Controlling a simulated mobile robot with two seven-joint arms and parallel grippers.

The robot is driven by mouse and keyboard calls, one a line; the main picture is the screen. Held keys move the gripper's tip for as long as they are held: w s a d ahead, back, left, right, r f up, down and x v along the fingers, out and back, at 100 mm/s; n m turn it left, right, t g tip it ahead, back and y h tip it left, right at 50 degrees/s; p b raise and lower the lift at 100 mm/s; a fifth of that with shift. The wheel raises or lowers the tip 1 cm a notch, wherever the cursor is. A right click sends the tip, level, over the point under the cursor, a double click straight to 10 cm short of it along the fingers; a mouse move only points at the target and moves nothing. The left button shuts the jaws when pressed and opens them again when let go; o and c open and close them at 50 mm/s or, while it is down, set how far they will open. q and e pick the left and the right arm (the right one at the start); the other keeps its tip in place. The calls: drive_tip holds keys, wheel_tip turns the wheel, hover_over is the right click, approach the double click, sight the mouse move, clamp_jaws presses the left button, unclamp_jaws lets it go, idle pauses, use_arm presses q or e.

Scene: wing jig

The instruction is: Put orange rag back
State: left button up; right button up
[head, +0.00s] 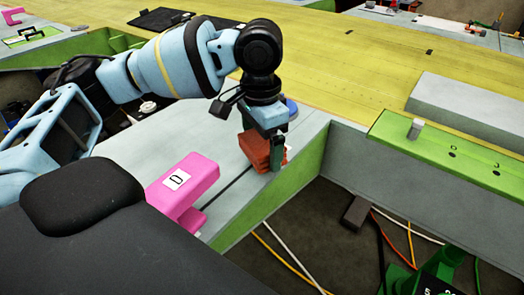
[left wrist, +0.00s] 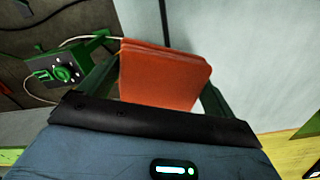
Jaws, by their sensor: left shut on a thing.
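The orange rag (head: 258,148) is a folded, stacked cloth near the edge of the grey jig surface in the head view. My left gripper (head: 275,155) points down at it, and its fingers are shut on the rag. In the left wrist view the rag (left wrist: 165,75) sits between the two fingers of my left gripper (left wrist: 158,95). Whether the rag touches the surface below cannot be told. My right gripper is not in view.
Right of the green edge is an open gap with cables (head: 285,255). A green box (left wrist: 62,72) with knobs shows below.

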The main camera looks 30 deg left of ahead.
sight(261, 142)
use_arm(q)
wheel_tip(261, 142, down, 3)
drive_tip(key=shift+r, duration=0.15)
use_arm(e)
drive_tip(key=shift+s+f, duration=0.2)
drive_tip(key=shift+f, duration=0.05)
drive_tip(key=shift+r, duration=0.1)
use_arm(q)
drive_tip(key=o, duration=0.7)
wheel_tip(261, 142, up, 12)
drive_tip(key=shift+r+p, duration=0.1)
drive_tip(key=shift+p, duration=0.5)
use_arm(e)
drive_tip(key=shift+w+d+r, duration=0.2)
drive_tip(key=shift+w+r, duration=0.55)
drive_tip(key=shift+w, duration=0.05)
